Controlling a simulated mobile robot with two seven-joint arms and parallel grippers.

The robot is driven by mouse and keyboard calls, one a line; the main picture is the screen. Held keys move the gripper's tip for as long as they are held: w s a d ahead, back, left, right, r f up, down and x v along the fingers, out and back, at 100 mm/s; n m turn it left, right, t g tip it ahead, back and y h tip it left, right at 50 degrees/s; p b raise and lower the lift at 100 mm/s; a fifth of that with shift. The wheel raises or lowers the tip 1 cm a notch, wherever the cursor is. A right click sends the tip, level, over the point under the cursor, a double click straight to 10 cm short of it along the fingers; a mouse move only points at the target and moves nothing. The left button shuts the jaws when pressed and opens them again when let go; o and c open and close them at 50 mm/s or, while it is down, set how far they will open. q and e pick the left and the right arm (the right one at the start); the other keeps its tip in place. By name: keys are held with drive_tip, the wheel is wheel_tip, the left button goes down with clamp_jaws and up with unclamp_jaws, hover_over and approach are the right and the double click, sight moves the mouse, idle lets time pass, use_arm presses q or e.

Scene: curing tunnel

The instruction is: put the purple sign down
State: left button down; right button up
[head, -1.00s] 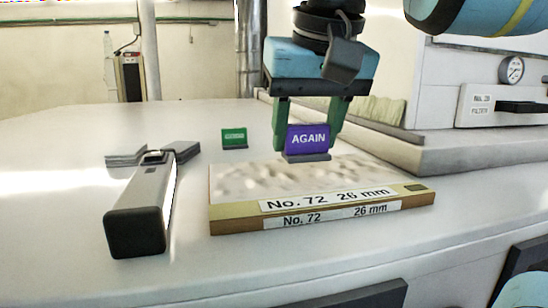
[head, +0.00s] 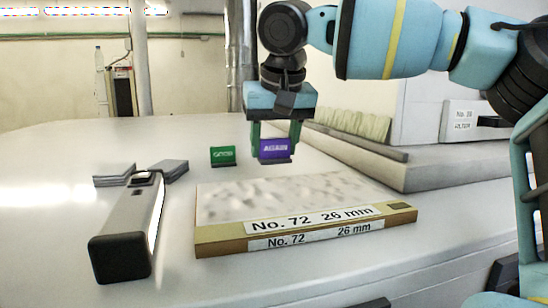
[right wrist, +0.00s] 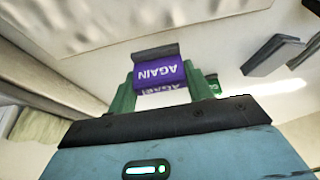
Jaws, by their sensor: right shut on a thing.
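The purple sign (head: 274,149), lettered AGAIN, stands upright on a grey foot behind the sample board. My right gripper (head: 275,140) is shut on its sides from above with green fingers. In the right wrist view the purple sign (right wrist: 159,77) sits between the fingertips of the gripper (right wrist: 160,88), with what looks like its reflection in the table beside it. The sign appears at or just above the table; I cannot tell if its foot touches. My left gripper is not in view.
A green sign (head: 222,155) stands on the table just left of the purple one. The board (head: 310,192) marked No. 72 26 mm lies in front. A grey handheld tool (head: 129,230) lies at the left. A raised ledge (head: 370,150) runs along the right. The table behind the signs is clear.

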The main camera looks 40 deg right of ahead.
sight(273, 159)
drive_tip(key=shift+w+d, duration=0.3)
drive_tip(key=shift+w, duration=0.15)
drive_tip(key=shift+w+d, duration=0.25)
drive_tip(key=shift+w, duration=0.05)
drive_tip(key=shift+f, duration=1.85)
drive_tip(key=shift+f, duration=0.2)
drive_tip(key=o, duration=1)
drive_tip(key=shift+c, duration=0.2)
drive_tip(key=shift+r, duration=0.15)
